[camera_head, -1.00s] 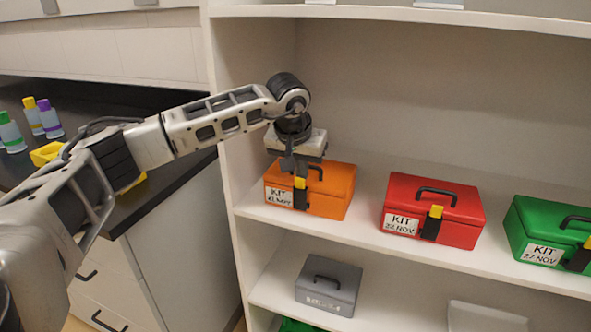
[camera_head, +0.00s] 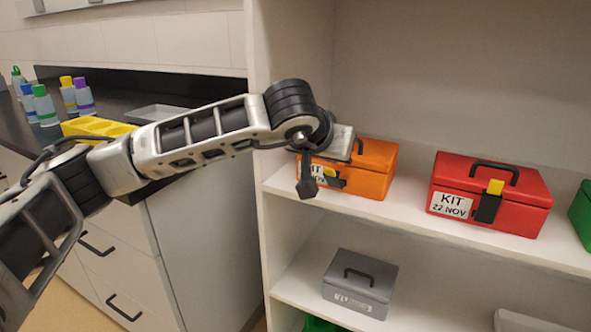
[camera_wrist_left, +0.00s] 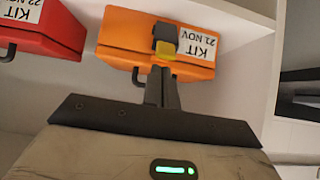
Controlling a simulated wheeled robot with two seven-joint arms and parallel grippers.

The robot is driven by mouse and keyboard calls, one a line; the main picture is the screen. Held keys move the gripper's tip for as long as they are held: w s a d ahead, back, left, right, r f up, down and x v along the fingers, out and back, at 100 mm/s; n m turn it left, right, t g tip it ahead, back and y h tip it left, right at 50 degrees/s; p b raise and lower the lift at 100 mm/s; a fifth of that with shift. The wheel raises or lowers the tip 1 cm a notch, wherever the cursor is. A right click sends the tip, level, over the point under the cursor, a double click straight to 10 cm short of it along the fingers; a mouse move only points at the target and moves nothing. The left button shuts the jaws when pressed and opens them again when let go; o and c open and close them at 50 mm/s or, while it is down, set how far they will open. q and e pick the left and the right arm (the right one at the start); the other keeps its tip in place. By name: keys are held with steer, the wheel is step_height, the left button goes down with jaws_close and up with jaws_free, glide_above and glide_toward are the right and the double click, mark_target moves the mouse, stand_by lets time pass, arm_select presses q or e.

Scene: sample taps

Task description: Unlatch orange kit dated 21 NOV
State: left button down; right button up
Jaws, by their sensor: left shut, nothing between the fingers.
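The orange kit (camera_head: 373,184) stands on the shelf, its lid down. In the left wrist view it (camera_wrist_left: 125,40) appears upside down, with a label (camera_wrist_left: 198,45) reading 21 NOV. Its black latch with a yellow tab (camera_wrist_left: 167,51) is beside the label; I cannot tell whether it is fastened. In the head view the yellow tab (camera_head: 335,182) shows beside my wrist. My left gripper (camera_head: 307,190) is shut and empty, in front of the kit and partly hiding its label. In the wrist view its fingertips (camera_wrist_left: 162,80) look close to the latch; contact is unclear.
A red kit (camera_head: 525,213) marked 22 NOV stands to the right, with part of a green kit (camera_head: 582,215) beyond. A grey box (camera_head: 358,290) is on the shelf below. The cabinet's side wall (camera_head: 262,110) is close at left. A counter holds bottles and a yellow rack (camera_head: 97,128).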

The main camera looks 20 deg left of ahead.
arm_select(q)
steer(key=shift+r+p, duration=0.15)
steer(key=shift+p, duration=0.2)
steer(key=shift+d, duration=0.2)
steer(key=shift+s+a+b, duration=0.2)
steer(key=shift+s+b, duration=0.1)
steer(key=shift+s, duration=0.5)
arm_select(e)
steer(key=shift+d+f, duration=0.1)
steer(key=shift+f, duration=0.15)
steer(key=shift+r, duration=0.1)
